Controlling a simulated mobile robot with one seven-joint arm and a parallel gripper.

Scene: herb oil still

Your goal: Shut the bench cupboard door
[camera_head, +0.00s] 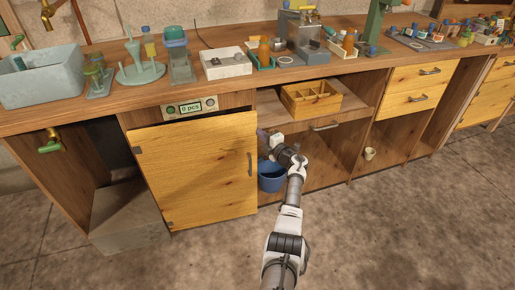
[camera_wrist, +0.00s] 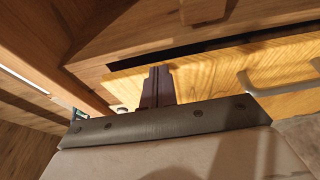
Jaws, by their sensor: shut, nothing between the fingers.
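The bench cupboard door (camera_head: 195,170) is a yellow wooden panel with hinges on its left side and a grey handle (camera_head: 250,163) near its right edge. It looks slightly ajar: in the wrist view a dark gap shows between the yellow panel (camera_wrist: 215,68) and the darker wood frame, and a handle (camera_wrist: 265,88) shows at the right. My gripper (camera_head: 263,136) is shut and empty, just right of the door's upper right corner. Its dark fingers (camera_wrist: 158,80) overlap the panel in the wrist view; I cannot tell whether they touch it.
A blue bucket (camera_head: 271,178) stands in the open bay beside the door, close under my wrist. A wooden divided box (camera_head: 311,100) sits on the shelf above. A small cup (camera_head: 370,154) is farther right. The floor (camera_head: 190,258) before the door is clear.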

